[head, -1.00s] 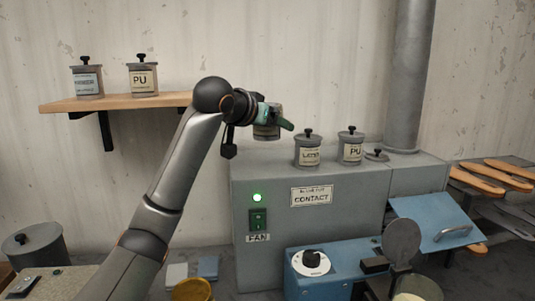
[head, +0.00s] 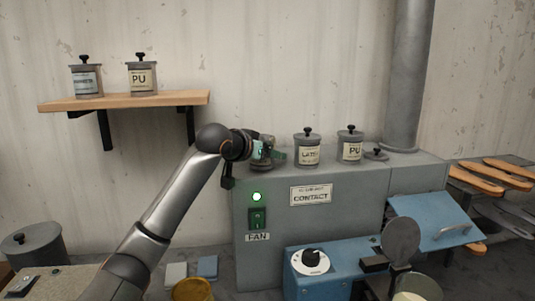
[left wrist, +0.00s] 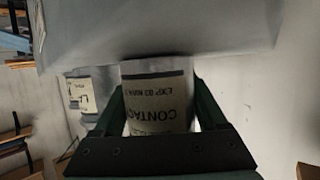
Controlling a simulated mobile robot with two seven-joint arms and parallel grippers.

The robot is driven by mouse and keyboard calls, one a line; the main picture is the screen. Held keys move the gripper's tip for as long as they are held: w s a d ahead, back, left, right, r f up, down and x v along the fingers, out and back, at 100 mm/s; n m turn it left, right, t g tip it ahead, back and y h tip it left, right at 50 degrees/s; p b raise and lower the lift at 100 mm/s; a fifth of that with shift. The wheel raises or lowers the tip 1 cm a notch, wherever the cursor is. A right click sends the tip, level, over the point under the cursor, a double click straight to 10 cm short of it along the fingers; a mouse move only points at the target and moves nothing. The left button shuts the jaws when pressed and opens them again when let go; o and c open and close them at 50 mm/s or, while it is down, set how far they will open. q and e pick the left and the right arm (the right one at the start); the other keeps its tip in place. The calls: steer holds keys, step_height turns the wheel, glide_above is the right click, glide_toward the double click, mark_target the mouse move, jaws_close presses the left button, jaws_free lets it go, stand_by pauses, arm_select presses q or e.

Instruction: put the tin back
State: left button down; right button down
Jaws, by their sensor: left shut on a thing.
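My left gripper (head: 272,156) is shut on a grey tin (head: 258,149) at the left end of the top of the grey fan cabinet (head: 330,225). In the left wrist view the tin (left wrist: 158,95) sits between the green fingers, its label reading CONTACT upside down. The tin's base is at or very close to the cabinet top; I cannot tell whether it touches. The gripper partly hides the tin in the head view. A CONTACT plate (head: 311,195) is on the cabinet front. My right gripper is not in view.
Two labelled tins (head: 307,150) (head: 350,147) stand to the right on the cabinet, with a loose lid (head: 376,154) beside them and a vertical duct (head: 405,80) behind. A wooden shelf (head: 170,100) at left holds two tins, with free room at its right end.

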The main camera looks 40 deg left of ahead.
arm_select(q)
jaws_free()
steer(key=shift+f, duration=0.1)
steer(key=shift+s, duration=0.15)
steer(key=b+v, duration=0.2)
steer(key=v, duration=1)
